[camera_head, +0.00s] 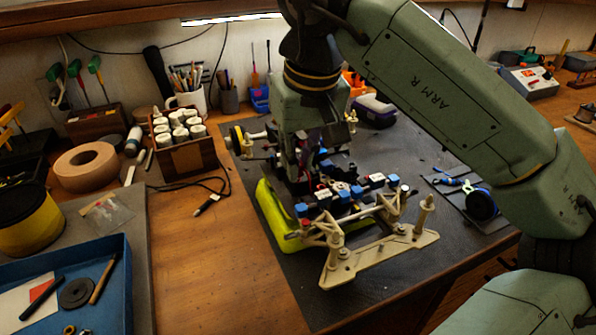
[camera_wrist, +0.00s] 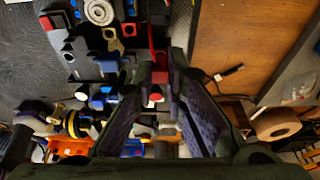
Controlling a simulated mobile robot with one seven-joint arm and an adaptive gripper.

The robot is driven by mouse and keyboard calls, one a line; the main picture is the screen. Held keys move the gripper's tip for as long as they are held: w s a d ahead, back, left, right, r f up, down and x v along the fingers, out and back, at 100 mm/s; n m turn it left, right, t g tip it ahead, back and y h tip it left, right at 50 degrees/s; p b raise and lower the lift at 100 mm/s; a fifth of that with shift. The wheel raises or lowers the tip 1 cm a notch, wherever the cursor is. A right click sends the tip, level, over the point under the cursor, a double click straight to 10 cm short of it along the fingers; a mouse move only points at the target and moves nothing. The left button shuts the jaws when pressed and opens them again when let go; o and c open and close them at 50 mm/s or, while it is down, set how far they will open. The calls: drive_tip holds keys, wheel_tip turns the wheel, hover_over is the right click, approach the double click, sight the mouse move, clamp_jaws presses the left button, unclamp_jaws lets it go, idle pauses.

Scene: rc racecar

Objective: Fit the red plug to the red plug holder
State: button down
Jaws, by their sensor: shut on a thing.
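My gripper (camera_wrist: 160,75) reaches down over the RC car chassis (camera_head: 385,250). In the wrist view its two fingers close together on a small red piece, which I take to be the red plug (camera_wrist: 156,97). More red shows just past the fingertips, and I cannot tell whether it belongs to the same piece. In the head view the arm and car parts hide the fingertips. Another red block (camera_wrist: 47,23) shows at the upper left of the wrist view. I cannot tell which red part is the red plug holder, or whether the plug touches it.
The car's blue, white and black parts crowd around the gripper. The car lies on a dark mat (camera_head: 285,290). A wooden box of white bottles (camera_head: 185,160), a tape roll (camera_head: 87,166) and a blue tray (camera_head: 122,270) stand left. Bare wood lies between tray and mat.

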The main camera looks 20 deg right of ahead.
drive_tip(key=shift+r, duration=0.1)
drive_tip(key=shift+w+p+v, duration=0.2)
drive_tip(key=shift+p+v, duration=0.6)
drive_tip(key=shift+v, duration=0.1)
drive_tip(key=shift+w+p+v, duration=0.25)
drive_tip(key=shift+p+v, duration=0.55)
drive_tip(key=shift+v, duration=0.15)
drive_tip(key=shift+r, duration=0.1)
